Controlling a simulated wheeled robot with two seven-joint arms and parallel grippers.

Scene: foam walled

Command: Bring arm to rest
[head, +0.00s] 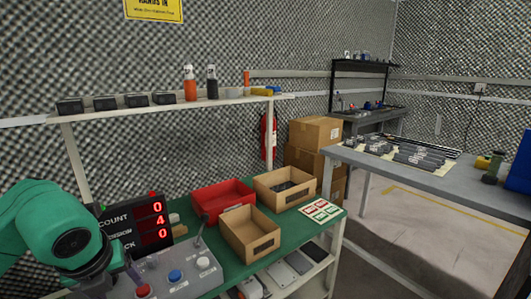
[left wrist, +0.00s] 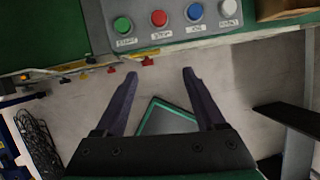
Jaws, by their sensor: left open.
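My left arm (head: 62,225) is green and comes in at the lower left of the head view, bent over the near end of the green bench. In the left wrist view my left gripper (left wrist: 158,74) has its two dark fingers spread wide, with nothing between them. The fingertips are apart from the grey button box (left wrist: 178,44), which lies ahead of them on the bench. The box carries a green, a red, a blue and a white button. In the head view the arm hides part of this box. My right gripper is not in view.
A counter display (head: 135,232) stands behind the button box (head: 207,277). A red bin (head: 222,203) and two cardboard bins (head: 250,235) stand farther along the bench (head: 302,233). A shelf (head: 150,109) runs above. In the left wrist view the floor (left wrist: 75,105) shows below the bench edge.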

